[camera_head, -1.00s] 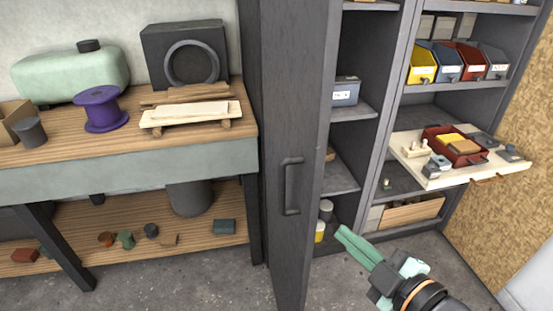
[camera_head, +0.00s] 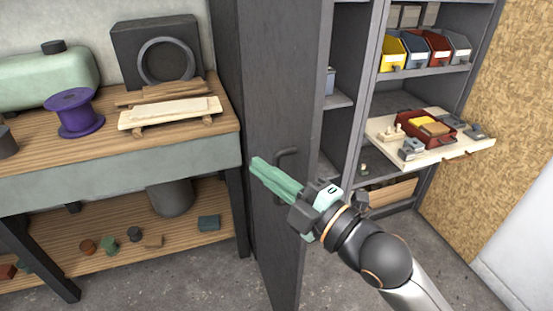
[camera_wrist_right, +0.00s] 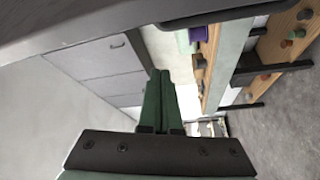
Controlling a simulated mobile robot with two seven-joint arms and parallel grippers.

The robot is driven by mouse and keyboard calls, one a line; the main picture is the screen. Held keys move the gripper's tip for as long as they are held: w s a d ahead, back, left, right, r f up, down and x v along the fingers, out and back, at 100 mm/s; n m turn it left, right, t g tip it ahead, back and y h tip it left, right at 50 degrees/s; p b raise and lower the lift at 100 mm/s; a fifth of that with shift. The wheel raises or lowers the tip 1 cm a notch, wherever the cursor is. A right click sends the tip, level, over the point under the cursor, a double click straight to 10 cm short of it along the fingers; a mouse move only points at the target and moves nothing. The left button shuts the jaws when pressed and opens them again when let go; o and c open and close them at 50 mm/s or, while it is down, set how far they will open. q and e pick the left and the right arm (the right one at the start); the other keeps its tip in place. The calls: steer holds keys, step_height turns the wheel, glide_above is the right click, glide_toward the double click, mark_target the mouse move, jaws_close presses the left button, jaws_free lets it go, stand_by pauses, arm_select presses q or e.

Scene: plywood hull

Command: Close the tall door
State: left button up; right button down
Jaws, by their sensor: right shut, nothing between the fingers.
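The tall door (camera_head: 280,75) is a dark grey panel standing open, swung out in front of the tall grey cabinet (camera_head: 345,125). Its bar handle (camera_head: 284,154) is partly covered by my right gripper (camera_head: 258,168). That gripper's green fingers are shut and empty, pointing left across the door face at handle height; I cannot tell whether they touch it. In the right wrist view the closed fingers (camera_wrist_right: 158,85) point up the picture, with a dark surface, probably the door, close along the top. My left gripper is not in view.
A workbench (camera_head: 120,160) with a purple spool (camera_head: 74,112) stands left of the door. A pulled-out tray (camera_head: 458,152) with a red bin sticks out of the shelves at right. Concrete floor (camera_head: 200,265) is clear below.

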mark_target(278, 164)
steer(key=shift+w+d+f, duration=0.2)
steer(key=shift+w+d, duration=0.1)
steer(key=shift+w, duration=0.25)
steer(key=shift+w+d+f, duration=0.15)
steer(key=shift+w+d, duration=0.15)
steer(key=shift+w, duration=0.25)
steer(key=shift+w+d+f, duration=0.2)
steer(key=shift+w+d, duration=0.1)
steer(key=shift+w, duration=0.25)
steer(key=shift+d, duration=0.15)
